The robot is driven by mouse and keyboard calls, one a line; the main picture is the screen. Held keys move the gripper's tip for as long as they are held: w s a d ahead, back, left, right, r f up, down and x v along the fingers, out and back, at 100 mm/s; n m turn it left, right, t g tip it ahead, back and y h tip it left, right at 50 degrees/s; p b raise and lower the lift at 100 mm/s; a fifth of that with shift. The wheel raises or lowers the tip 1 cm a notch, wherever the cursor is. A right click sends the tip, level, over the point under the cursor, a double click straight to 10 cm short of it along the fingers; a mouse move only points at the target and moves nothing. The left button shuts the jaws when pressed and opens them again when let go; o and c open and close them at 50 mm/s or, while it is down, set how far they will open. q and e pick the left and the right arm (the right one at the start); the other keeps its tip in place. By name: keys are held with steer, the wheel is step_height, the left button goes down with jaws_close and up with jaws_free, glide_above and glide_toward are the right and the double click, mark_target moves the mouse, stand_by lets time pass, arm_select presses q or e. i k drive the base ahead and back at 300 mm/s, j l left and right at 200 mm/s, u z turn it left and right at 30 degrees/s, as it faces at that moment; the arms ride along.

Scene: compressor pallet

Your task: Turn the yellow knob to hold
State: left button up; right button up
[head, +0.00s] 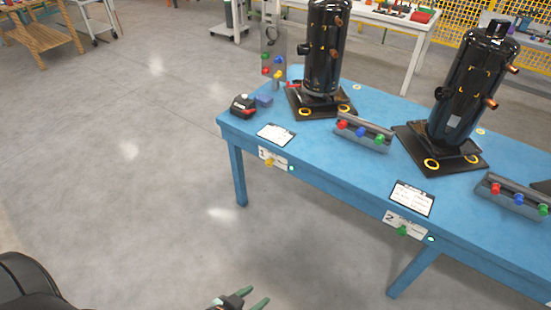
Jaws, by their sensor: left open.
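The yellow knob (269,161) is on the white label plate marked 1 (273,156), on the front edge of the blue table (330,178). A small round light sits at the plate's right end. The knob's exact setting is too small to read. My left gripper (240,301) shows at the bottom edge, partly cut off. Its green-tipped fingers are apart, with nothing seen between them. It is low in the picture, well below the knob and apart from it. My right gripper is not in view.
A second plate with a green knob (402,231) is farther right on the same edge. Two black compressors (325,50) (470,85), racks of coloured caps (362,136) and a red-black tool (243,106) stand on the table. The floor (130,170) left of the table is clear.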

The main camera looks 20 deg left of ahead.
mark_target(269, 163)
steer(key=i+j+z, duration=0.15)
steer(key=j, duration=0.45)
steer(key=i+j+z, duration=0.15)
steer(key=j, duration=0.45)
steer(key=j+z, duration=0.15)
steer(key=j, duration=0.5)
steer(key=i+j, duration=0.1)
steer(key=j, duration=1.15)
steer(key=i+j+z, duration=0.1)
steer(key=j, duration=0.5)
steer(key=i, duration=0.05)
